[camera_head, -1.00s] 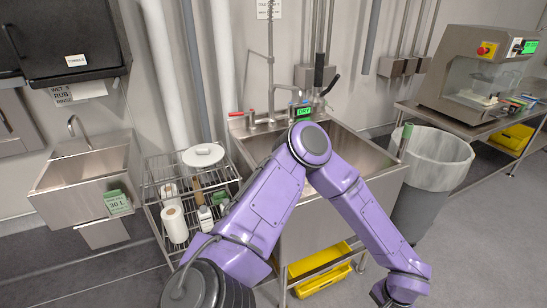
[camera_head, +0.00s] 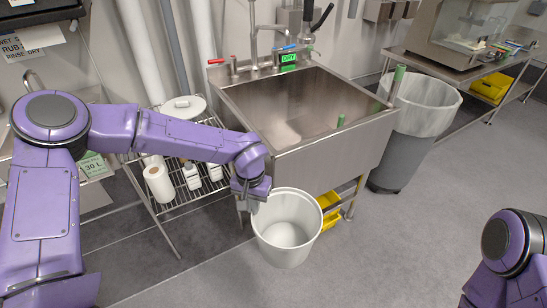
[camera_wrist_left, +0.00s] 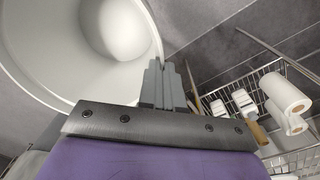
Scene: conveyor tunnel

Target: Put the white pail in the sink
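The white pail (camera_head: 287,228) is upright and empty, in front of the sink and below its rim. I cannot tell whether it touches the floor. My left gripper (camera_head: 254,196) is at the pail's left rim; in the left wrist view its fingers (camera_wrist_left: 163,75) are close together, shut on the wall of the pail (camera_wrist_left: 60,95). The steel sink (camera_head: 335,140) stands just behind the pail, its basin open above. My right gripper is out of view; only part of that arm shows at lower right.
A wire rack (camera_head: 205,188) with paper rolls and bottles stands left of the sink, partly behind my left arm. A grey bin with a clear liner (camera_head: 425,103) stands right of the sink. A yellow tray (camera_head: 329,208) sits under the sink. Floor in front is clear.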

